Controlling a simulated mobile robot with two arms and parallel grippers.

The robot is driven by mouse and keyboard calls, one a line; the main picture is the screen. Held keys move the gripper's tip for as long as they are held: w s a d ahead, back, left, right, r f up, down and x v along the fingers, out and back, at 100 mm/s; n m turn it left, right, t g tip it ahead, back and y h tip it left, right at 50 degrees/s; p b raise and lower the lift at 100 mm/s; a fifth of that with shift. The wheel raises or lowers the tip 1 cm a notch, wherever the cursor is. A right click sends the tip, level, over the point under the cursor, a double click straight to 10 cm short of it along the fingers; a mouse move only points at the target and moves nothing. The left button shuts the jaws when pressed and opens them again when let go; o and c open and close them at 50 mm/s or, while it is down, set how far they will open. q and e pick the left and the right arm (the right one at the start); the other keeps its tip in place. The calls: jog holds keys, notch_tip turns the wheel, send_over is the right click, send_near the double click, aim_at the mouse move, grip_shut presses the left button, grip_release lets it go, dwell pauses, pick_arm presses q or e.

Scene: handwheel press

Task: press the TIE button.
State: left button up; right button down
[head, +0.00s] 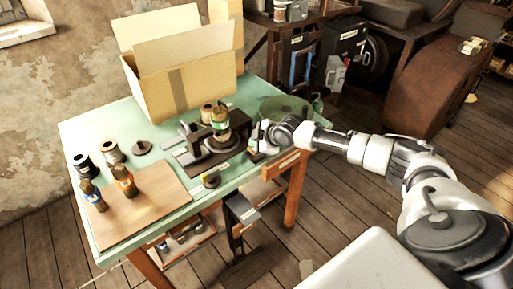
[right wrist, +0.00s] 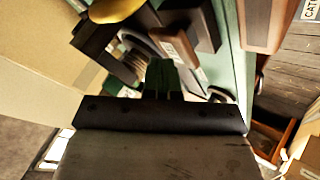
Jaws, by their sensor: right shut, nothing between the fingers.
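A dark machine (head: 205,155) with a round base stands on the green table, with an amber, green-banded item (head: 220,123) upright on it. A small yellow and black knob or button (head: 211,180) sits near the front edge by a white label. I cannot read TIE anywhere, so I cannot tell which part is the TIE button. My right gripper (head: 256,142) is just right of the machine; its fingers are shut and empty. In the right wrist view the fingers (right wrist: 163,80) point towards dark blocks and a wooden-faced piece (right wrist: 174,47); contact cannot be told. My left gripper is out of view.
The green table (head: 80,135) carries an open cardboard box (head: 185,90) at the back. A wooden board (head: 150,205) with two bottles lies at the left, with spools (head: 113,152) behind it. A green bowl (head: 285,107) is at the right. An open drawer front (head: 282,165) juts out below.

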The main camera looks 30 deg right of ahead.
jog(key=shift+f+b, duration=0.35)
jog(key=shift+f, duration=0.35)
dwell(0.6)
jog(key=shift+r+p, duration=1.1)
jog(key=shift+r, duration=0.25)
notch_tip(320, 180, up, 5)
jog(key=p, duration=0.4)
